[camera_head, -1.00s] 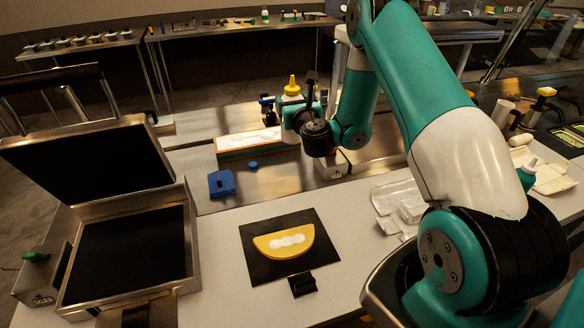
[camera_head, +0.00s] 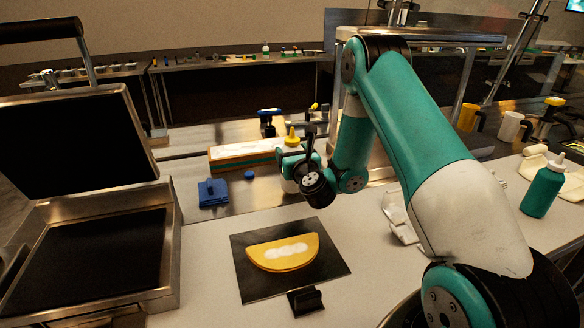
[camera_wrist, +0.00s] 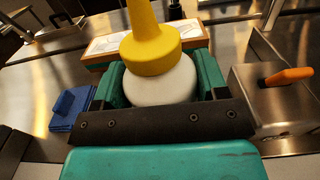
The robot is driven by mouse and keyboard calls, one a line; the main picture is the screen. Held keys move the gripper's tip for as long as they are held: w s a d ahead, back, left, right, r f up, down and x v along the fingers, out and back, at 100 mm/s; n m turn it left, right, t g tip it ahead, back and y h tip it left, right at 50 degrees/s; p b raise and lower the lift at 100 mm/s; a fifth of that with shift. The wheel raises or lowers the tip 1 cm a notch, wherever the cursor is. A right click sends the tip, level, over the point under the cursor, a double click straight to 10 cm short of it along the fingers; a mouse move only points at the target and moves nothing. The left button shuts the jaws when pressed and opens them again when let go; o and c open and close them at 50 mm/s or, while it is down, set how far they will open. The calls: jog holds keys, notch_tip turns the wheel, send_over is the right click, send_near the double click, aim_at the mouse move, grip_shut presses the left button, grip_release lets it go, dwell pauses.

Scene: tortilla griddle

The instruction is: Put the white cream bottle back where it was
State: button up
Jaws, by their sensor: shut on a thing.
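The white cream bottle (camera_head: 291,160) has a yellow nozzle cap and stands roughly upright in my gripper (camera_head: 291,168). In the wrist view the bottle (camera_wrist: 160,88) sits between the two green fingers of my gripper (camera_wrist: 160,92), which are shut on its body. Its yellow cap points up and away. A folded yellow tortilla (camera_head: 284,254) with white cream on top lies on a black mat (camera_head: 335,266).
An open press griddle (camera_head: 85,255) stands at the left. A blue holder (camera_head: 213,193) and small blue cap (camera_head: 249,175) lie on the steel counter. A green bottle (camera_head: 542,190) stands at the right. A metal box with an orange handle (camera_wrist: 290,76) is close to my gripper's right.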

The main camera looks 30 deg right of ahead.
jog(key=shift+f, duration=0.65)
jog(key=shift+f+b, duration=0.2)
jog(key=shift+b, duration=0.15)
jog(key=o, duration=1.5)
jog(key=shift+r, duration=0.25)
